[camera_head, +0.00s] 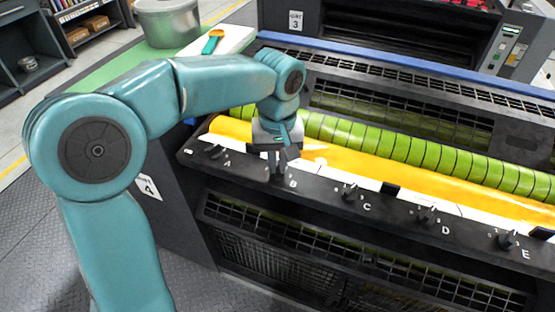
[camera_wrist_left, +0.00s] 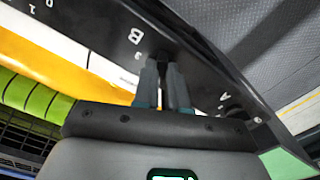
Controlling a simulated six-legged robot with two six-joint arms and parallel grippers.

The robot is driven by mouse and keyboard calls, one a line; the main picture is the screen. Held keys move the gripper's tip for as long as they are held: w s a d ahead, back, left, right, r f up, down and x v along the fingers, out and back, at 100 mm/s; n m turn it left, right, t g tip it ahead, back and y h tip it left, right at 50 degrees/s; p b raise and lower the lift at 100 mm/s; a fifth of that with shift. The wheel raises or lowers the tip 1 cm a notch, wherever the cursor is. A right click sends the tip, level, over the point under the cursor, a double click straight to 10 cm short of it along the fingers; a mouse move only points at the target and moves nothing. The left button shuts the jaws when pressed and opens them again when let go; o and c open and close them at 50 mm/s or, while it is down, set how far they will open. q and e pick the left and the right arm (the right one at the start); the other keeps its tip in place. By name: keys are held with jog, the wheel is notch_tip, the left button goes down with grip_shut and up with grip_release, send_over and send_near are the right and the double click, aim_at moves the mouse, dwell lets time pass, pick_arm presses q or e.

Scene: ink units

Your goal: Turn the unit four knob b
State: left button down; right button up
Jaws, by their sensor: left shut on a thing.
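The unit four panel (camera_head: 325,192) is a black strip with a row of knobs lettered A to E. My left gripper (camera_head: 277,174) is at knob B, just left of the letter B. In the left wrist view my left gripper (camera_wrist_left: 165,72) points at the panel (camera_wrist_left: 210,75) beside the letter B, with its fingers close together. It is shut on knob B (camera_wrist_left: 163,57), which is mostly hidden between the fingers. Knob A (camera_head: 216,151) stands free to the left, and it also shows in the left wrist view (camera_wrist_left: 236,112). My right gripper is not in view.
Knob C (camera_head: 349,191), knob D (camera_head: 427,214) and knob E (camera_head: 507,240) stand along the panel to the right. Behind it lie a yellow-orange roller (camera_head: 400,182) and a green segmented roller (camera_head: 400,146). A black grille (camera_head: 270,262) is below the panel.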

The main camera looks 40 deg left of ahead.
aim_at(278, 166)
pick_arm(q)
jog(key=shift+r, duration=0.1)
jog(key=c, duration=1.2)
grip_release()
notch_tip(278, 166, up, 16)
jog(key=p, duration=0.3)
jog(key=shift+r, duration=0.15)
